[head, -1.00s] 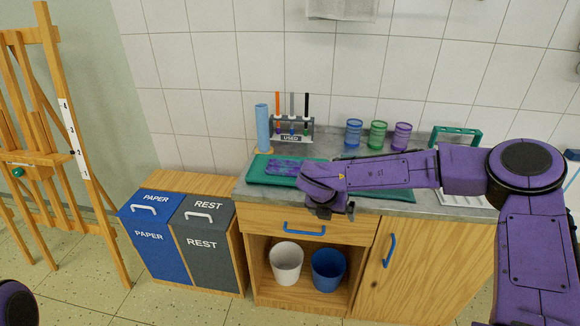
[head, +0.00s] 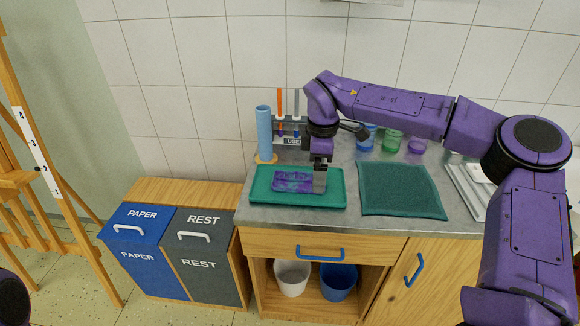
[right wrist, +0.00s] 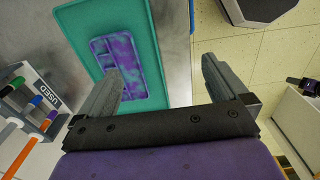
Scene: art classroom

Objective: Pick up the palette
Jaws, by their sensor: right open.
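The palette (head: 290,181), a flat slab with purple and teal blotches, lies on the green tray (head: 334,200) at the counter's left end. My right gripper (head: 319,184) points down at the palette's right end. In the right wrist view the palette (right wrist: 126,58) lies flat on the tray (right wrist: 76,17). The open right gripper (right wrist: 162,68) has its left finger in front of part of the palette and its right finger clear of it. I cannot tell the height of the fingertips above the tray. My left gripper is not in view.
A blue cylinder (head: 263,134) and a marker rack labelled USED (head: 291,142) stand behind the tray. A dark green cloth (head: 400,190) lies to its right, with coloured cups (head: 391,140) behind. PAPER (head: 140,226) and REST (head: 198,227) bins stand left of the counter.

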